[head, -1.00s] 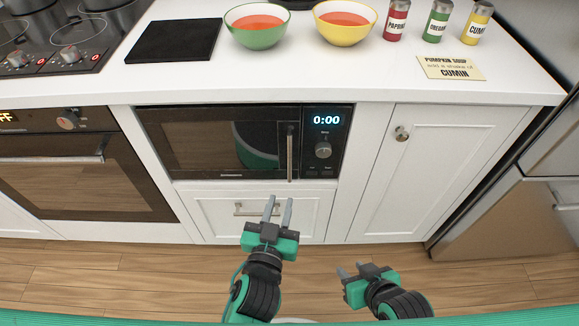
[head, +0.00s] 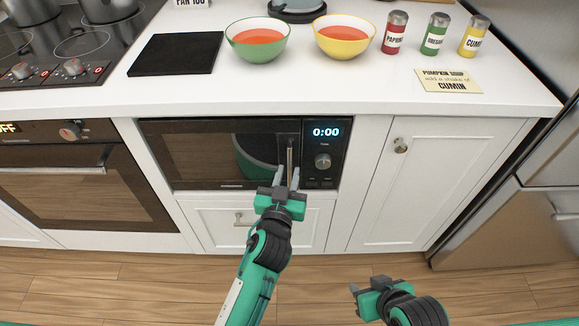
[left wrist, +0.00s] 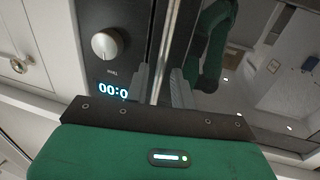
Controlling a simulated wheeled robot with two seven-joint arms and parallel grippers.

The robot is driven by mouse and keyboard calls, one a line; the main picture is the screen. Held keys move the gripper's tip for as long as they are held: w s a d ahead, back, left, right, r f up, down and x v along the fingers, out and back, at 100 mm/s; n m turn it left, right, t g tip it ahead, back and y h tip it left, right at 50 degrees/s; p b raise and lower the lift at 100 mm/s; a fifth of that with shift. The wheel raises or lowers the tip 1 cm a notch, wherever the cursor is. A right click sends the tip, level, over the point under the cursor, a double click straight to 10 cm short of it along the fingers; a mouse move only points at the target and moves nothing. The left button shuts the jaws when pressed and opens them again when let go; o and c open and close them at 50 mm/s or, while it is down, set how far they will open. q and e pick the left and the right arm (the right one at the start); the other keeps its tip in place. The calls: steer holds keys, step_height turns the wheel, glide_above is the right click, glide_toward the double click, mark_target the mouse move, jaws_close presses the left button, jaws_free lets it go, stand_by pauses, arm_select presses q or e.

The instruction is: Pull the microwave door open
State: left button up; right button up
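The black microwave (head: 205,160) is built in below the counter, and its door is shut. Its upright metal door handle (head: 290,153) is on the door's right side, beside the control panel. My left gripper (head: 287,176) is open, with its two fingers up at the handle's lower part. In the left wrist view the handle (left wrist: 164,52) runs between the spread fingers (left wrist: 161,88); I cannot tell whether either touches it. My right gripper (head: 358,290) is low at the right, apart from the microwave; its fingers are too unclear to tell their opening.
A drawer (head: 215,222) is below the microwave, an oven (head: 80,190) to the left, and a cupboard door (head: 430,180) to the right. A green bowl (head: 258,52) and a yellow bowl (head: 342,50) of soup stand on the counter above. The floor in front is clear.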

arm_select(q)
steer(key=shift+w+d, duration=0.25)
steer(key=shift+w, duration=1)
jaws_close()
steer(key=shift+s, duration=0.1)
